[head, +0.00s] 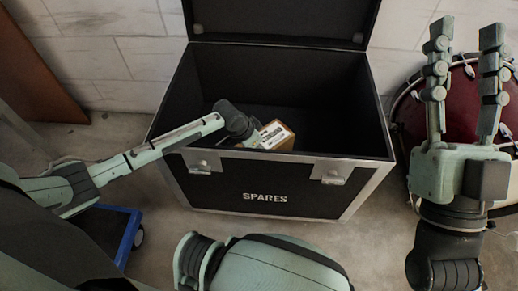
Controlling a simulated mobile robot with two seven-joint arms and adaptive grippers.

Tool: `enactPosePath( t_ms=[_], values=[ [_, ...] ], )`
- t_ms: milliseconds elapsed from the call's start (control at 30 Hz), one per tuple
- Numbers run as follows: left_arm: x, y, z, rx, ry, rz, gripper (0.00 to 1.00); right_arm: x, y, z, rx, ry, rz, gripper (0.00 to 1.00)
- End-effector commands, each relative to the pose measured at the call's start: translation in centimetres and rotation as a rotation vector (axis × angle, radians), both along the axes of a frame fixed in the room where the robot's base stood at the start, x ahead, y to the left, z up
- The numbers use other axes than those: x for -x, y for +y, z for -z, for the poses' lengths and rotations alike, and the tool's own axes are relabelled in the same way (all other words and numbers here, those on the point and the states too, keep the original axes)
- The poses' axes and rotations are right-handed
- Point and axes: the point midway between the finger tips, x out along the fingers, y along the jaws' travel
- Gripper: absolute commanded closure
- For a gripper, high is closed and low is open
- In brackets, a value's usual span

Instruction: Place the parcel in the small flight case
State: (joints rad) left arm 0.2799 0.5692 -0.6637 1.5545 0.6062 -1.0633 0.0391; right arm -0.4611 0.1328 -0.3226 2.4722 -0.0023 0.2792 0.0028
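The flight case (230,185), black with silver edges and marked SPARES, stands open on the floor with its lid raised at the back. The parcel (278,136), a small brown box with a white label, shows inside the case, just behind the front rim. My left arm reaches over the front rim, and its wrist is beside the parcel. My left gripper (251,138) is mostly hidden by the wrist and the rim, so its grip on the parcel cannot be made out. My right gripper (464,75) is raised at the right, empty, its two fingers apart.
A dark red drum (461,108) stands right of the case, behind my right gripper. A blue wheeled dolly (128,238) is at the lower left. A brown panel (35,65) leans on the pale block wall. The back and right of the case interior look empty.

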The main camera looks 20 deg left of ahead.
Motion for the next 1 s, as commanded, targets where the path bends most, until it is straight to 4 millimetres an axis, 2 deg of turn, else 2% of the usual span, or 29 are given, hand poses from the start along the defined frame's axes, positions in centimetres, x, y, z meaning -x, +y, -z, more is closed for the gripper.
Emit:
enactPosePath(
  t_ms=[333, 367, 500, 867, 1000],
  values=[
    [-0.1, -0.1, 0.1, 0.002, -0.004, 0.000, 0.75, 0.0, 0.0, -0.1, 0.000, 0.001, 0.000, 0.60],
    [0.0, 0.0, 0.3, 0.000, -0.001, 0.001, 0.22, 0.0, 0.0, 0.0, 0.000, 0.001, 0.000, 0.60],
    [0.0, 0.0, 0.2, 0.000, -0.001, 0.001, 0.05, 0.0, 0.0, 0.0, 0.000, 0.001, 0.000, 0.60],
    [0.0, 0.0, 0.1, 0.000, -0.001, 0.001, 0.04, 0.0, 0.0, -0.1, 0.001, 0.001, 0.001, 0.60],
    [0.3, 0.2, -1.3, 0.000, -0.001, 0.001, 0.04, -0.4, 0.3, 0.2, 0.014, 0.046, -0.005, 0.60]
  ],
)
